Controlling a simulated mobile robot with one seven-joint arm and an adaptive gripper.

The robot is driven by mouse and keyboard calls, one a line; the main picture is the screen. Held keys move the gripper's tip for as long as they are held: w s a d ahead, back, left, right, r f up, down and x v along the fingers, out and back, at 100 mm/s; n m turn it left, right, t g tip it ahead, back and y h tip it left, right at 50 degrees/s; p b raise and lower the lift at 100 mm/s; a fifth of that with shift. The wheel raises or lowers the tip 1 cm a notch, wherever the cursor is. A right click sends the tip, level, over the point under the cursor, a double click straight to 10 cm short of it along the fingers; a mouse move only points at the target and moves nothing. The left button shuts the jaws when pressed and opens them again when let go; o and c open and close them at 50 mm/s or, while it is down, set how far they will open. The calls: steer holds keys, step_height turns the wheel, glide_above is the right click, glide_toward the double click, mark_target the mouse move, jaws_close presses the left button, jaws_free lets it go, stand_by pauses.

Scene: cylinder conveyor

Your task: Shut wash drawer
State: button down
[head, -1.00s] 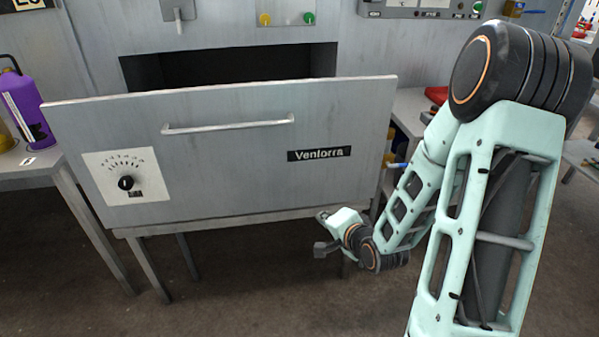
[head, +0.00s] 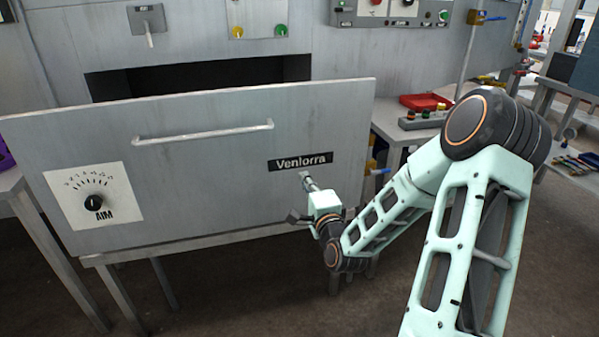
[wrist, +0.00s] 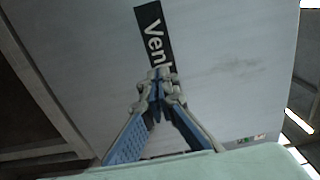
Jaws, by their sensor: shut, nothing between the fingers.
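The wash drawer (head: 205,195) is a large grey metal front with a long bar handle (head: 204,133), a dial plate at its left and a black "Ventorra" label (head: 300,162). It stands pulled out, with a dark opening showing behind its top edge. My gripper (head: 305,177) is shut and empty, at the right part of the drawer front just below the label. In the wrist view my gripper's closed fingertips (wrist: 158,78) point at the front, over the end of the label (wrist: 155,38). I cannot tell whether they touch it.
A side table at the right holds a red tray (head: 425,102) and a small button box (head: 422,120). A panel with buttons (head: 390,12) is on the wall above. The drawer's table legs stand below; open floor lies in front.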

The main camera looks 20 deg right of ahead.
mark_target(297, 163)
steer(key=w+b, duration=0.1)
steer(key=w, duration=0.5)
steer(key=shift+d, duration=0.1)
